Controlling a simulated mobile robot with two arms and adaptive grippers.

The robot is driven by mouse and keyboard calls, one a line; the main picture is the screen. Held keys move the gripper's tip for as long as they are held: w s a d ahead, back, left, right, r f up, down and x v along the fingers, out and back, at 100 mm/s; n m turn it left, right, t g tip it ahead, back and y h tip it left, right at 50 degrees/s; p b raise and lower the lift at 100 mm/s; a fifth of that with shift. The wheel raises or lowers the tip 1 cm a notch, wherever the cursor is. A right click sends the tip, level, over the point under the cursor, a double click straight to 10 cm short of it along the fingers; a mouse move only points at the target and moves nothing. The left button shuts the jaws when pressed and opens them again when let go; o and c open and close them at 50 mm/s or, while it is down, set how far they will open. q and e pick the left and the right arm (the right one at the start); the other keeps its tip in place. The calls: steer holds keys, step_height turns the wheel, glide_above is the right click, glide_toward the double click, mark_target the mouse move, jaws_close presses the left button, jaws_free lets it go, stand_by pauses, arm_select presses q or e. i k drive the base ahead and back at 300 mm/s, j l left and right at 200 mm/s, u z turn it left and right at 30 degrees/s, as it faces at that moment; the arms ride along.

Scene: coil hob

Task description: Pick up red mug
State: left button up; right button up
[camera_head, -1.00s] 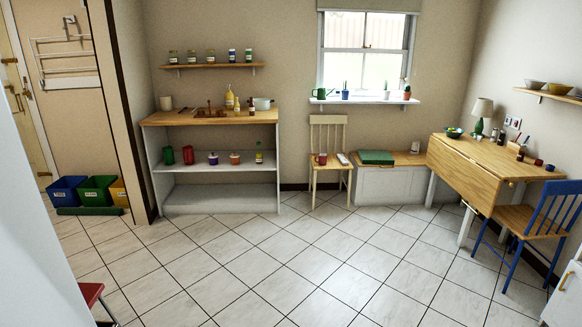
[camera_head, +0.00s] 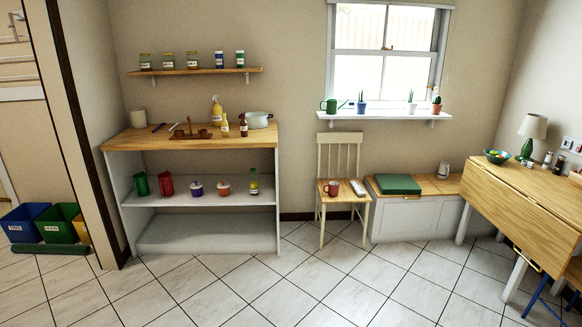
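A small red mug (camera_head: 332,188) stands upright on the wooden seat of a cream chair (camera_head: 341,165), left of a pale, flat object (camera_head: 357,188). A taller red mug-like vessel (camera_head: 166,185) stands on the middle shelf of the open cabinet, right of a similar green one (camera_head: 140,184). Both red things are across the room. Neither of my grippers is in view.
The open shelf cabinet (camera_head: 205,235) stands left of the chair, with bottles and a pot on top. A low bench (camera_head: 415,222) with a green box is to its right. A drop-leaf table (camera_head: 510,205) stands at the far right. The tiled floor (camera_head: 310,285) is clear.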

mark_target(333, 187)
steer(key=i, duration=1.85)
steer(key=i+z, duration=0.2)
steer(key=i, duration=0.25)
steer(key=i+j+z, duration=0.25)
steer(key=i, duration=0.2)
steer(key=i+j+z, duration=0.2)
steer(key=i, duration=0.25)
steer(key=i+j+z, duration=0.25)
steer(key=i, duration=0.2)
